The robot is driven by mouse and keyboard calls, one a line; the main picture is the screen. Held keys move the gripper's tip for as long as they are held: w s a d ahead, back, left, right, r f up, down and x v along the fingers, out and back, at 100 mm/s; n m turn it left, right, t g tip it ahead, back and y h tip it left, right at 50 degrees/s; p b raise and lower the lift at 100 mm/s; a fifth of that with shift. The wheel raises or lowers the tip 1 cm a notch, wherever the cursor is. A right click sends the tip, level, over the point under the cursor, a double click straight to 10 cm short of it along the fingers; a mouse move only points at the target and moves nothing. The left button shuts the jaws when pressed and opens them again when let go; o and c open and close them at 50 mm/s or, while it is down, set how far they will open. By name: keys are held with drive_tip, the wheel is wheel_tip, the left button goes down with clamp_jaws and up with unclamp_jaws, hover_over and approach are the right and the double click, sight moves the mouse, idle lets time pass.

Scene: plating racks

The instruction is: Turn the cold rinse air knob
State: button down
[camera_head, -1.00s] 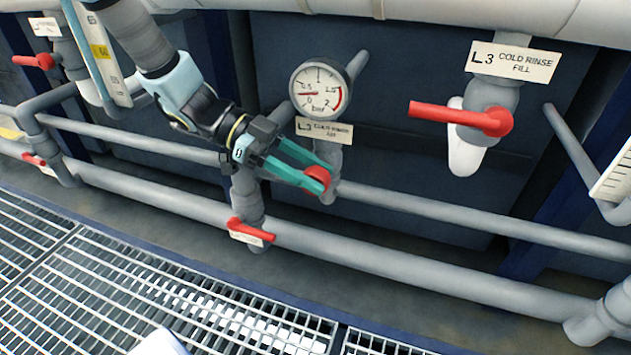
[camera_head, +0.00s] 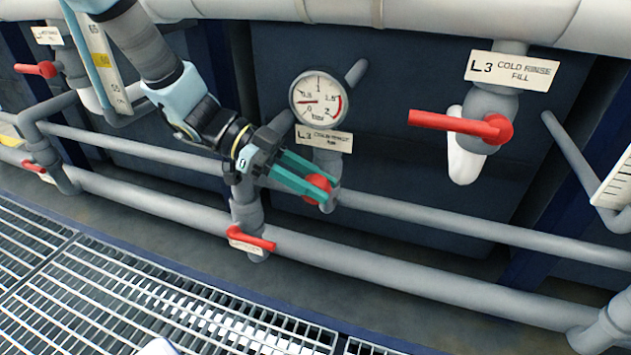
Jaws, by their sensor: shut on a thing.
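The cold rinse air knob (camera_head: 316,186) is a round red knob on a short grey pipe, below a label (camera_head: 325,138) that reads L3 cold rinse, with a small last line. Above the label is a round white pressure gauge (camera_head: 318,98) marked bar, its needle pointing left near the low end of the scale. My gripper (camera_head: 322,187) reaches in from the upper left. Its two teal fingers are shut on the red knob, one above and one below. The fingers cover part of the knob.
A red lever (camera_head: 455,123) with a cold rinse fill label (camera_head: 511,71) is at the right. A smaller red lever (camera_head: 252,238) sits below my gripper. Grey pipes (camera_head: 400,210) run across the dark blue tank wall. A metal grating (camera_head: 110,290) covers the floor.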

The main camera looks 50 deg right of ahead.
drive_tip(key=g+p, duration=0.2)
drive_tip(key=shift+w+h+p, duration=0.15)
drive_tip(key=shift+h+p, duration=0.15)
drive_tip(key=shift+h, duration=0.1)
drive_tip(key=shift+w+a+f+g+h+p, duration=0.15)
drive_tip(key=shift+g+h, duration=0.1)
drive_tip(key=shift+g, duration=0.65)
drive_tip(key=shift+d+g+h+p, duration=0.15)
drive_tip(key=shift+g+h, duration=0.1)
drive_tip(key=shift+g, duration=0.65)
drive_tip(key=shift+a, duration=0.1)
drive_tip(key=c, duration=0.8)
unclamp_jaws()
drive_tip(key=shift+c, duration=0.2)
drive_tip(key=p+v, duration=0.2)
drive_tip(key=v, duration=0.5)
drive_tip(key=shift+w, duration=0.25)
